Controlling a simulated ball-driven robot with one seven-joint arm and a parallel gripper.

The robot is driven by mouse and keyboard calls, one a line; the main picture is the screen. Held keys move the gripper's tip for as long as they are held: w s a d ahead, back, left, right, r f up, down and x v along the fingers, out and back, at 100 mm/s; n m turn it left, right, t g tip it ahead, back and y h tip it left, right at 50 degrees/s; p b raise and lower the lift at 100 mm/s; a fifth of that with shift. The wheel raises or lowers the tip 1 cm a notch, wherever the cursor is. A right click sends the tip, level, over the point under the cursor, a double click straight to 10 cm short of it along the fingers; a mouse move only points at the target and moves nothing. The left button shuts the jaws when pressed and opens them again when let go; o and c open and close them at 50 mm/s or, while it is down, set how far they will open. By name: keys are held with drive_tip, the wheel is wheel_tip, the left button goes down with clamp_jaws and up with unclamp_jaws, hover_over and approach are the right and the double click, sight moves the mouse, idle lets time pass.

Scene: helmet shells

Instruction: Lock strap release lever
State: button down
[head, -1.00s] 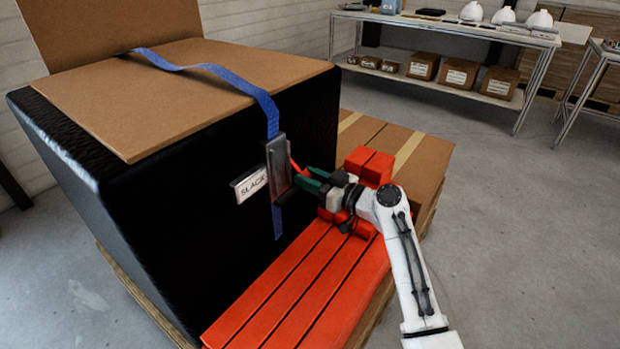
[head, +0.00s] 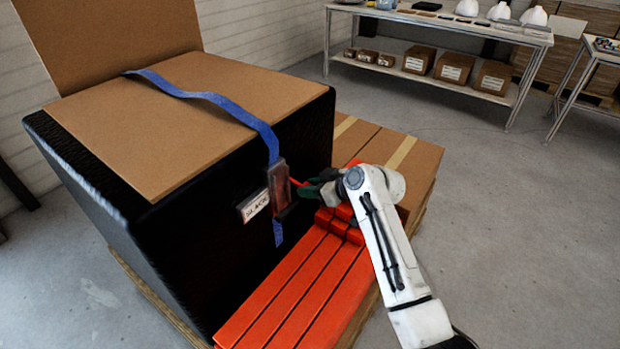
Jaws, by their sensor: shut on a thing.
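A blue strap (head: 215,98) runs over the cardboard lid and down the front of the large black box (head: 210,255). A metal buckle (head: 279,180) sits on the strap at the box's front face. A small red lever (head: 295,182) shows at the buckle's right side, mostly hidden. My gripper (head: 302,190), with dark green fingers, comes from the right and is shut on the lever, close beside the buckle. A white label (head: 254,206) left of the buckle appears to read SLACK. The blue strap end (head: 278,233) hangs below the buckle.
Red slats (head: 300,290) lie in front of the box, with red blocks (head: 345,222) under my arm. A cardboard box (head: 405,160) stands behind them. A shelf table (head: 440,25) with white helmets is at the back. The floor at right is clear.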

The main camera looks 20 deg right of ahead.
drive_tip(key=shift+r+g+h+p, duration=0.65)
drive_tip(key=shift+g+p, duration=0.25)
drive_tip(key=shift+p, duration=0.35)
drive_tip(key=c, duration=0.8)
unclamp_jaws()
drive_tip(key=shift+c, duration=0.2)
drive_tip(key=p+v, duration=0.1)
drive_tip(key=v, duration=0.9)
drive_tip(key=shift+s+d+r, duration=0.15)
drive_tip(key=shift+d+r, duration=0.05)
drive_tip(key=shift+r, duration=0.1)
